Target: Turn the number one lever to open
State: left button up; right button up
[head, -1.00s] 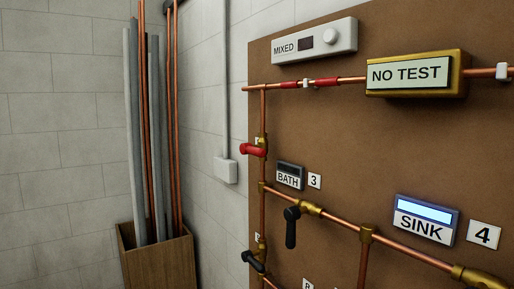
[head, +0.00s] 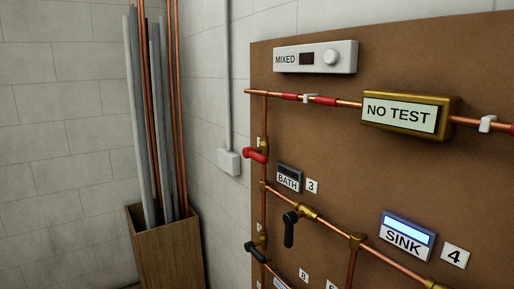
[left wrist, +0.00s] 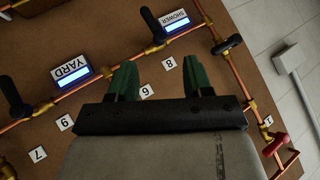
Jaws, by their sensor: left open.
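The red lever (head: 257,155) sits on the vertical copper pipe at the board's left edge in the head view. Its handle points left, roughly across the pipe. A small number tag behind that pipe is mostly hidden there. In the left wrist view the board appears upside down, with the red lever (left wrist: 281,144) at the lower right beside a tag marked 1 (left wrist: 268,120). My left gripper (left wrist: 160,80) is open and empty, its two green fingers apart in front of the board. The red lever is well to the right of the fingers. My left gripper is not in the head view.
Black levers stand below the red one (head: 255,252) and beside the BATH display (head: 289,179). The NO TEST box (head: 408,114) and MIXED panel (head: 316,57) are higher up. A wooden bin (head: 166,249) of pipes stands left. Wall left of the board is mostly bare.

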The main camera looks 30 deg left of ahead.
pick_arm(q)
jog(key=w+a+r+m+t+y, duration=0.1)
jog(key=w+a+r+t+y, duration=0.2)
jog(key=w+r, duration=0.5)
jog(key=w+a+r+m+t+y, duration=0.1)
jog(key=w+a+r+t, duration=0.3)
jog(key=r, duration=0.5)
jog(key=m+t+y, duration=0.2)
jog(key=t+y, duration=0.1)
jog(key=y, duration=0.1)
send_near(257, 157)
jog(key=w, duration=0.1)
jog(key=p+x, duration=0.1)
jog(key=x, duration=0.2)
jog(key=p+x, duration=0.1)
jog(key=x, duration=0.2)
jog(key=p+x, duration=0.2)
jog(key=x, duration=0.1)
jog(key=shift+w+a+f, duration=0.25)
jog(key=shift+a, duration=0.2)
jog(key=shift+w+a+r, duration=0.15)
jog(key=shift+w+a, duration=0.1)
jog(key=shift+w, duration=0.2)
grip_shut()
